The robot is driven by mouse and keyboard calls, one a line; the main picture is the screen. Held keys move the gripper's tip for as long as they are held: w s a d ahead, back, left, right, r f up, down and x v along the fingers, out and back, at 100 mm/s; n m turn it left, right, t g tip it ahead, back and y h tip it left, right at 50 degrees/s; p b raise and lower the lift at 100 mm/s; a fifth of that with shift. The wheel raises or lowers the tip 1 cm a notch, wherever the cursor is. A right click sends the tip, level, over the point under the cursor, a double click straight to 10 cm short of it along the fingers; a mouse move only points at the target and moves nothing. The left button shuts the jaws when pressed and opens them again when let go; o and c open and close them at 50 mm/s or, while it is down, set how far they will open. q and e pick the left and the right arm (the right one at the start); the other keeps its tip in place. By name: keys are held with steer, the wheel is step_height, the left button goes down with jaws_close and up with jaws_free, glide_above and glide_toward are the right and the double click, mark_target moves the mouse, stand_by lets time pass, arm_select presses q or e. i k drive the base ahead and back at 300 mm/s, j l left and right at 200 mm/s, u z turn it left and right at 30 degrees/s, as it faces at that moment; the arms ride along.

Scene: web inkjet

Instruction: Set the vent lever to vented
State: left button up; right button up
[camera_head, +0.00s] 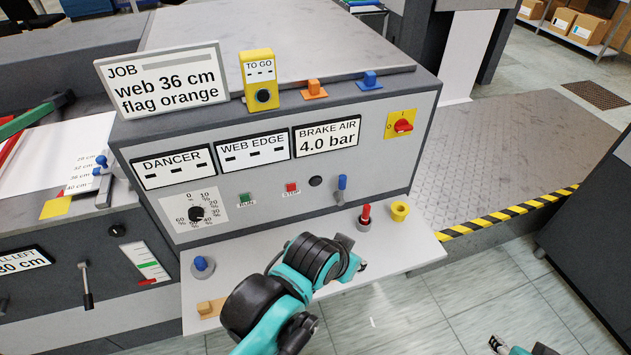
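No lever in view has a readable vent label. A blue-topped lever (342,186) stands on the console front, right of a black button. A red lever (366,212) stands upright in a grey base on the console shelf. A black-handled lever (86,284) hangs on the machine at the left. My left gripper (361,266) is at the end of the teal and black arm, over the shelf's front edge, below the red lever and apart from it. Its fingers are mostly hidden. My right gripper (496,344) is low at the right, over the floor, away from the console.
A yellow cup-like part (400,211) sits right of the red lever. A blue knob (202,266) and a wooden block (210,308) are at the shelf's left. A red rotary switch (402,126) is at the console's upper right. Tiled floor right of the shelf is clear.

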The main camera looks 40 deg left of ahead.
mark_target(338, 195)
steer(key=u, duration=1)
steer(key=i+l+u, duration=0.2)
steer(key=i+j, duration=0.05)
steer(key=i, duration=0.05)
